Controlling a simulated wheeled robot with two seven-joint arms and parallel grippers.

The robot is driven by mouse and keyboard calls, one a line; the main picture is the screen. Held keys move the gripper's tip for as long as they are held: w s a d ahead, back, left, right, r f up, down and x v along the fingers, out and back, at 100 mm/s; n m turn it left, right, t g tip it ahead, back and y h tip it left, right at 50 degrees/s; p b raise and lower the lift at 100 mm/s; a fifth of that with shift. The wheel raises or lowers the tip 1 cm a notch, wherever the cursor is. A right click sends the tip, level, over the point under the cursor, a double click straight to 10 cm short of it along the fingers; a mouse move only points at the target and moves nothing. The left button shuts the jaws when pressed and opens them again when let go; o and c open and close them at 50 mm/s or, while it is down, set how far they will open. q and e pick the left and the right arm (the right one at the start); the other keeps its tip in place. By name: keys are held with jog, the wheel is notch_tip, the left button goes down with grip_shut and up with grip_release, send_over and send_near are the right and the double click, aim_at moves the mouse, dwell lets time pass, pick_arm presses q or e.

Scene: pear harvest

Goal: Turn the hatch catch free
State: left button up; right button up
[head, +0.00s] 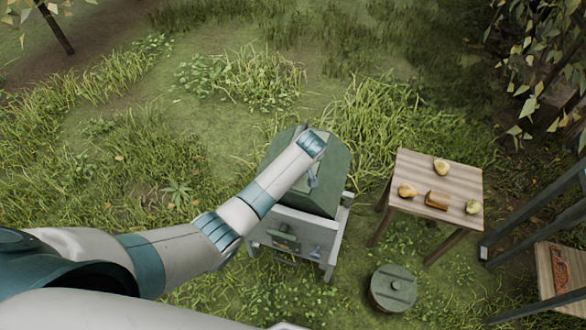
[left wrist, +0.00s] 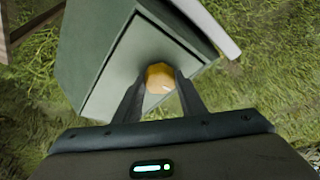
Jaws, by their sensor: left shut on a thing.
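A green box (head: 335,165) stands on a grey stand, partly hidden behind my left arm in the head view. In the left wrist view one face of the box (left wrist: 90,50) carries a framed lighter panel (left wrist: 118,80). An orange-yellow rounded knob, which looks like the hatch catch (left wrist: 160,78), sits against that panel. My left gripper (left wrist: 160,82) is shut on it, with one dark finger on each side. In the head view my left wrist hides the catch. How far the catch is turned cannot be told. My right gripper is not in view.
Right of the box is a wooden table (head: 455,180) with pears (head: 441,167) and a brown block (head: 437,200). A round green lidded container (head: 393,288) stands on the grass in front. A dark frame (head: 515,222) is at the far right. Grass beyond the box is open.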

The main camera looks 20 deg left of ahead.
pick_arm(q)
jog(key=shift+a, duration=0.1)
jog(key=o, duration=1)
jog(key=shift+r, duration=0.1)
jog(key=shift+b+v, duration=1.7)
jog(key=shift+v, duration=6.9)
